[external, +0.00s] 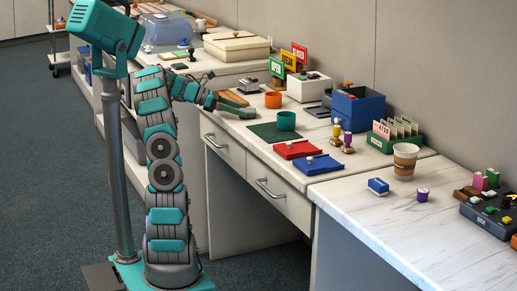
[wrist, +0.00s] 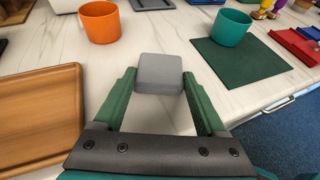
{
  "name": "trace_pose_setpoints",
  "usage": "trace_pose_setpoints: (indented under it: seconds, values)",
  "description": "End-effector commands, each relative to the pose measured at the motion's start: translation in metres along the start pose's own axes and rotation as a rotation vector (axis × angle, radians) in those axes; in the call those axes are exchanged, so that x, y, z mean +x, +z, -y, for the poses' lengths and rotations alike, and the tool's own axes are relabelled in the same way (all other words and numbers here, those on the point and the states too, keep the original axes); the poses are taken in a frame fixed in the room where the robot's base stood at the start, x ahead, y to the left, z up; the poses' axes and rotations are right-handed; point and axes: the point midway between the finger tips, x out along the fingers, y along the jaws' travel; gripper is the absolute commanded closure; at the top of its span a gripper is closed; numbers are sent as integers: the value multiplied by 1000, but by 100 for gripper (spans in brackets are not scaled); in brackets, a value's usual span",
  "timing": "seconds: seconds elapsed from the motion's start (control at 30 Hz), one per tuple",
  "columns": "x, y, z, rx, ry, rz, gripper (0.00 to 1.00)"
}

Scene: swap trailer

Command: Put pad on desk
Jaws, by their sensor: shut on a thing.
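My gripper (wrist: 160,85) is shut on a small grey block (wrist: 160,68) with rounded corners, its green fingers on either side. I cannot tell for sure whether this block is the pad. In the external view my gripper (external: 238,108) is low over the white marbled desk (external: 232,132), left of the orange cup. I cannot tell whether the block touches the desktop. A flat dark green mat (external: 276,132) lies on the desk to the right, with a teal cup (external: 286,121) at its back edge; the mat (wrist: 240,65) also shows in the wrist view.
An orange cup (external: 273,100) stands just beyond my gripper. A wooden tray (wrist: 40,115) is on the left in the wrist view. Red (external: 297,149) and blue (external: 322,164) trays lie right of the mat. A paper cup (external: 404,164) stands farther right. Bare desktop shows before the gripper.

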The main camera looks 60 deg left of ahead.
Motion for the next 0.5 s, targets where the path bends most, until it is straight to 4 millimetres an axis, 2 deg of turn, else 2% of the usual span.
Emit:
trace_pose_setpoints:
  seconds: [0.07,0.1,0.3,0.5]
  values:
    - [1,-1,0,-1,-1,0,79]
    - [1,-2,0,-1,0,-1,24]
    - [1,-2,0,0,0,-1,2]
    - [1,-2,0,0,0,0,0]
